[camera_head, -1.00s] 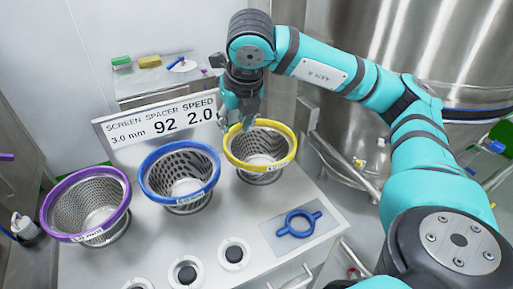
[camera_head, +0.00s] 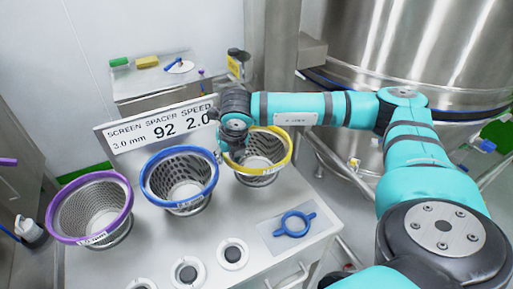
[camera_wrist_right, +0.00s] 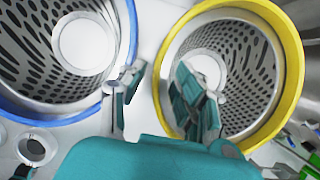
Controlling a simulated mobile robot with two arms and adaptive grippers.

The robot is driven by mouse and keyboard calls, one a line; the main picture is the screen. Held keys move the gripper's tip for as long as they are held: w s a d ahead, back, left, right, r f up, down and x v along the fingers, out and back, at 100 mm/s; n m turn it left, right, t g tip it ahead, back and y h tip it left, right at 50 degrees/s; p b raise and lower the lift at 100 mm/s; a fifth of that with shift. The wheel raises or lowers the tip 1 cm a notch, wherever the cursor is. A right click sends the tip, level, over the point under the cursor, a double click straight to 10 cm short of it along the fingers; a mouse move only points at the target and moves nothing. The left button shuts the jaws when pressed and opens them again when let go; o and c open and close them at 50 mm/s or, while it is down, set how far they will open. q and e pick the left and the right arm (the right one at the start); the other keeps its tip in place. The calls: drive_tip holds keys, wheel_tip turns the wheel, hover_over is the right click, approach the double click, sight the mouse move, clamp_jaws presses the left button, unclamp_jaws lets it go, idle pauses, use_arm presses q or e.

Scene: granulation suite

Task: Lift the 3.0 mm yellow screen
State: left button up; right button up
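The yellow-rimmed screen (camera_head: 268,172), a perforated metal basket, stands upright at the right end of the row on the bench. My right gripper (camera_head: 226,150) is low at its left rim, and the hand hides part of that rim in the head view. In the right wrist view the yellow rim (camera_wrist_right: 289,45) passes between the two parted fingers of the gripper (camera_wrist_right: 160,92). One finger is over the basket's inside, the other outside, towards the blue-rimmed screen (camera_wrist_right: 128,40). The fingers look apart from the rim. My left gripper is not in view.
The blue-rimmed screen (camera_head: 180,178) stands close left of the yellow one, and a purple-rimmed screen (camera_head: 91,208) farther left. A sign (camera_head: 158,128) reading 3.0 mm, 92, 2.0 stands behind. A blue two-handled ring (camera_head: 294,224) and several round spacers (camera_head: 233,254) lie in front.

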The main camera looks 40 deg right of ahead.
drive_tip(key=shift+f, duration=0.1)
clamp_jaws()
idle(0.5)
